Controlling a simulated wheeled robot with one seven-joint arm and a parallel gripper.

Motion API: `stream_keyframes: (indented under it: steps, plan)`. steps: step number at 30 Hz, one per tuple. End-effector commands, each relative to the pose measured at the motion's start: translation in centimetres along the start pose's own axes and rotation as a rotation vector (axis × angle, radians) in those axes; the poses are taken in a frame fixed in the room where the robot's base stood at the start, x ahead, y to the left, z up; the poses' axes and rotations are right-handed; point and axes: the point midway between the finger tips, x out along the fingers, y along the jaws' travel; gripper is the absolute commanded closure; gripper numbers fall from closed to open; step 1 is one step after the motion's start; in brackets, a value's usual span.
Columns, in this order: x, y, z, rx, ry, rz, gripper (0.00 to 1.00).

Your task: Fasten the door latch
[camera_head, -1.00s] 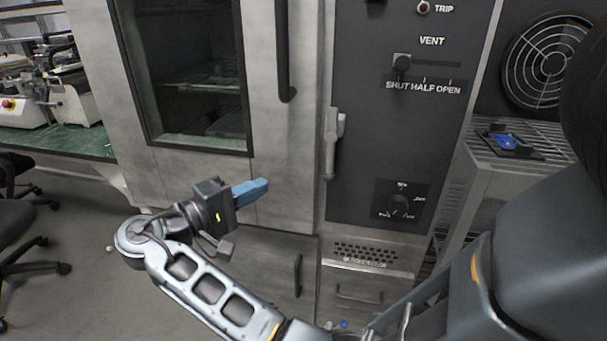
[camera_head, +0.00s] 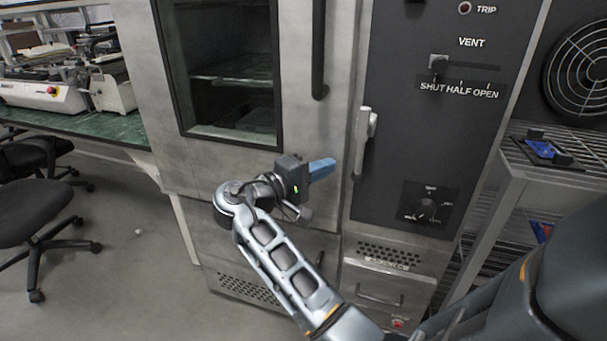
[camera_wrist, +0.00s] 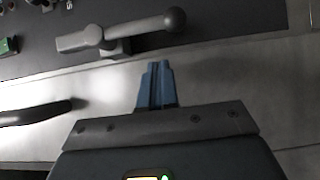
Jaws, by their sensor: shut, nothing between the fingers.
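The door latch (camera_head: 363,140) is a light grey lever on the seam between the oven door and the dark control panel, its handle hanging roughly vertical. In the wrist view the latch (camera_wrist: 125,32) lies just beyond my fingertips, with a round knob at its right end. The oven door (camera_head: 300,150) is metal with a dark window and looks shut or nearly shut. My gripper (camera_head: 324,168) has blue fingers pressed together, empty, to the left of the latch and a little below its middle. It also shows in the wrist view (camera_wrist: 156,80). A gap separates the fingers from the latch.
A dark vertical door handle (camera_head: 318,50) stands above my gripper. The control panel (camera_head: 430,140) carries a vent slider (camera_head: 438,65) and a dial (camera_head: 427,208). A wire rack (camera_head: 550,155) with blue items is at right. An office chair (camera_head: 40,210) is on the floor at left.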

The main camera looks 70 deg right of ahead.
Motion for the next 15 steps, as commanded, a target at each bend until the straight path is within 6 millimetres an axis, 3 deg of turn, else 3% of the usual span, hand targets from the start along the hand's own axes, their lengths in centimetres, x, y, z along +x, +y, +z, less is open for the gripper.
stream_keyframes:
  steps: [6,15]
  plan:
    - [1.9,0.0,2.2,-0.001,0.0,0.0,1.0]
    - [2.5,-0.1,2.8,-0.001,0.001,0.0,1.0]
